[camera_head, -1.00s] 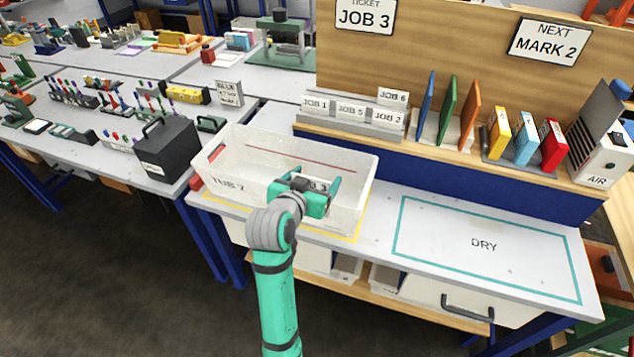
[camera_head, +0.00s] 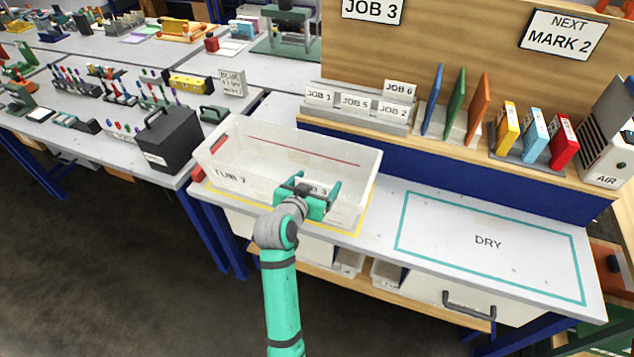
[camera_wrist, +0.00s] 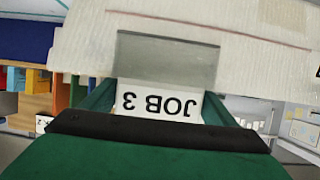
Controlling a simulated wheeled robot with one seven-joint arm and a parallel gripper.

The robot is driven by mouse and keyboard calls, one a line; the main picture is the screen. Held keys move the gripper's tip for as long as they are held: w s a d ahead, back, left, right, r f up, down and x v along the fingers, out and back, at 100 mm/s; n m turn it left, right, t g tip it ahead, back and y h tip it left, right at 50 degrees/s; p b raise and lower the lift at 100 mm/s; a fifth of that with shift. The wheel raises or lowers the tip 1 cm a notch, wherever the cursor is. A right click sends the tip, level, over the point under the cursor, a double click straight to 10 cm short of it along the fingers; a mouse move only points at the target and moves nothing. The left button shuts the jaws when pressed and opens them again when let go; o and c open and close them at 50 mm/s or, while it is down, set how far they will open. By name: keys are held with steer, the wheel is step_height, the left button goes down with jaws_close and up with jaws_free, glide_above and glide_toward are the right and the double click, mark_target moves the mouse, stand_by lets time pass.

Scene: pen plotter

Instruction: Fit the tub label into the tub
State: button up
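The tub (camera_head: 345,158) is a pale, open box with a red line along its inner back wall. My gripper (camera_head: 312,198) is at the tub, in front of its right part. It is shut on the white tub label (camera_wrist: 160,103), which reads JOB 3, upside down in the wrist view; in the head view it is mostly hidden by my gripper. A grey, see-through plate (camera_wrist: 165,60) on the tub wall meets the label's far edge. I cannot tell whether that edge is inside the plate or only against it.
A rack of job cards (camera_head: 355,108) stands on the shelf behind the tub. A black box (camera_head: 168,145) stands to the left. The DRY area (camera_head: 450,235) on the right is empty. A yellow outline (camera_head: 350,236) surrounds the tub on the bench.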

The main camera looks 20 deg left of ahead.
steer(key=shift+o, duration=1.2)
steer(key=d+v, duration=0.1)
steer(key=v, duration=1.1)
steer(key=s+d+f+n+y, duration=0.2)
steer(key=s+d+f+n, duration=0.2)
steer(key=s+d+f, duration=0.9)
steer(key=s+d+m+t, duration=0.1)
steer(key=s+d, duration=0.2)
steer(key=s, duration=0.7)
steer(key=s+d+m+t+h, duration=0.1)
steer(key=s+d+m, duration=0.1)
steer(key=s, duration=0.9)
steer(key=shift+d+r, duration=0.4)
steer(key=shift+d, duration=0.25)
steer(key=shift+s, duration=0.15)
